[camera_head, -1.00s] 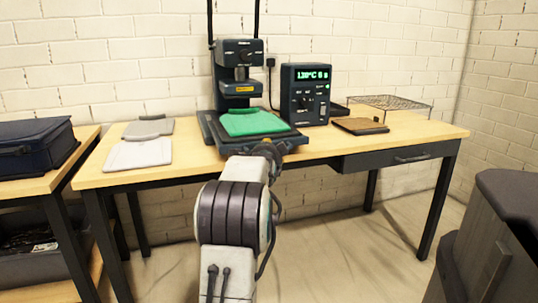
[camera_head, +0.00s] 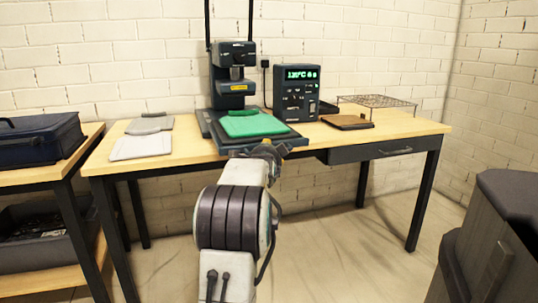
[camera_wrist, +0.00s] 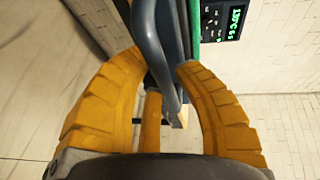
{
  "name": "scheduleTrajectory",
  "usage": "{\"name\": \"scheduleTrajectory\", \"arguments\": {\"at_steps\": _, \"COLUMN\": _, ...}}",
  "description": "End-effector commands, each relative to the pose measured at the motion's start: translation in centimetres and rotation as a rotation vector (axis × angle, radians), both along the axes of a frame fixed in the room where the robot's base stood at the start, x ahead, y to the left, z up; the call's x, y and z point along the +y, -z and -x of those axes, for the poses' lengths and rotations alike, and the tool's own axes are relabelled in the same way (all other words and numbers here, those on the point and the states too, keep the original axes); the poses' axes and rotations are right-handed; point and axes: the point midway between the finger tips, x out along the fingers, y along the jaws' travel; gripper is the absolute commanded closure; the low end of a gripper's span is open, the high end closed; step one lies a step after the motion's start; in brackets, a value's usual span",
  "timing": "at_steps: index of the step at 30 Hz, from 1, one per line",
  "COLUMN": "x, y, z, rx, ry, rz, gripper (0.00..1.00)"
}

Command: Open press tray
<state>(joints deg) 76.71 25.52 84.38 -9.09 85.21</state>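The heat press (camera_head: 234,75) stands at the back of the table. Its dark tray (camera_head: 284,139) sticks out toward me at the table's front edge, with a folded green garment (camera_head: 253,125) lying on it. My gripper (camera_head: 266,153) is at the tray's front, below the garment. In the wrist view, the orange fingers of my gripper (camera_wrist: 162,66) close around the dark bar handle (camera_wrist: 150,42) from both sides. My arm hides the handle in the head view.
A control box (camera_head: 296,95) with a green display stands right of the press. A brown board (camera_head: 347,122) and wire rack (camera_head: 377,101) lie further right. Pale folded items (camera_head: 140,147) lie left. A drawer (camera_head: 372,152) is under the table, and a dark bin (camera_head: 500,230) stands front right.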

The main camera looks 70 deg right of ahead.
Motion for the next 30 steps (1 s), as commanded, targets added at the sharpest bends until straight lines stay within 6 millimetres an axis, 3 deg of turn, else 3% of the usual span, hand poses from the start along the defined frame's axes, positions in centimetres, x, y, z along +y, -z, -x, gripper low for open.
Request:
{"name": "scheduleTrajectory", "arguments": {"at_steps": 6, "x": 0.0, "y": 0.0, "z": 0.0, "rx": -0.001, "ry": 0.0, "rz": 0.0, "gripper": 0.54}}
{"name": "scheduleTrajectory", "arguments": {"at_steps": 17, "x": 0.3, "y": -0.1, "z": 0.1, "rx": -0.001, "ry": 0.0, "rz": 0.0, "gripper": 0.53}}
{"name": "scheduleTrajectory", "arguments": {"at_steps": 23, "x": 2.1, "y": -0.5, "z": 0.5, "rx": -0.001, "ry": 0.0, "rz": 0.0, "gripper": 0.53}}
{"name": "scheduleTrajectory", "arguments": {"at_steps": 30, "x": 5.7, "y": -1.2, "z": 1.4, "rx": -0.001, "ry": 0.0, "rz": 0.001, "gripper": 0.53}}
